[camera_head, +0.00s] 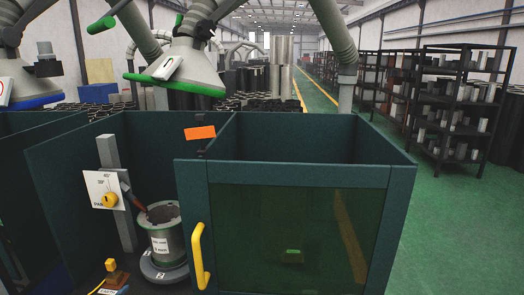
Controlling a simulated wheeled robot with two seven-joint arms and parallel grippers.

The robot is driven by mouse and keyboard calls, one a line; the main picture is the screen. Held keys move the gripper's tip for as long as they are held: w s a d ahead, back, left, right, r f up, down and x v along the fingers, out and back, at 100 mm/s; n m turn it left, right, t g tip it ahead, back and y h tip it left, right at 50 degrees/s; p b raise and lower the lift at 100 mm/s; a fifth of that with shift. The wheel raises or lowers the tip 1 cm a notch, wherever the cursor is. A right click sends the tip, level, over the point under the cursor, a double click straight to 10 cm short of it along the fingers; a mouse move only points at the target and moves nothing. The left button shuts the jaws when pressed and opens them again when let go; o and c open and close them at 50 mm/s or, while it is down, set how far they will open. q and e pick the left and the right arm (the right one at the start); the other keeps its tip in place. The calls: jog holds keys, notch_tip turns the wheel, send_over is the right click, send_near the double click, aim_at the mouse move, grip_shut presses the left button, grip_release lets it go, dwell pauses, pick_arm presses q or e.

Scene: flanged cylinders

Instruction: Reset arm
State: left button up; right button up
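Neither of my grippers nor my arms shows in the head view. A grey flanged cylinder (165,235) with a white label stands upright on a round base (163,268) inside the open dark green booth. A dark rod with a reddish end (137,197) slants down from the grey post (115,180) to the cylinder's rim; whether it touches is unclear. A white panel (97,183) with a yellow knob (109,200) is on the post.
A dark green framed door with a tinted window (290,225) and yellow handle (200,255) stands right of the cylinder. A yellow clamp-like piece (110,265) is at lower left. Hoods (185,70) hang above. Shelves (465,100) line the right; green floor (450,220) is clear.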

pick_arm(q)
jog(key=s+d+f+n+g+h, duration=0.1)
jog(key=s+d+f+n+g, duration=0.25)
jog(key=s+d, duration=0.45)
jog(key=s+d+f+n+g, duration=0.3)
jog(key=s+d+f+n, duration=0.1)
jog(key=s, duration=0.8)
jog(key=s+d+f+n+g+h, duration=0.1)
jog(key=s+d+f+n+g, duration=0.25)
jog(key=s+d, duration=0.45)
jog(key=s+d+f+g, duration=0.1)
jog(key=s+f, duration=0.1)
jog(key=f, duration=0.9)
jog(key=s+d+f, duration=0.2)
jog(key=f, duration=1)
jog(key=shift+s+d+f+g+h, duration=0.15)
jog(key=shift+f+g+h, duration=0.05)
jog(key=shift+g+h, duration=0.2)
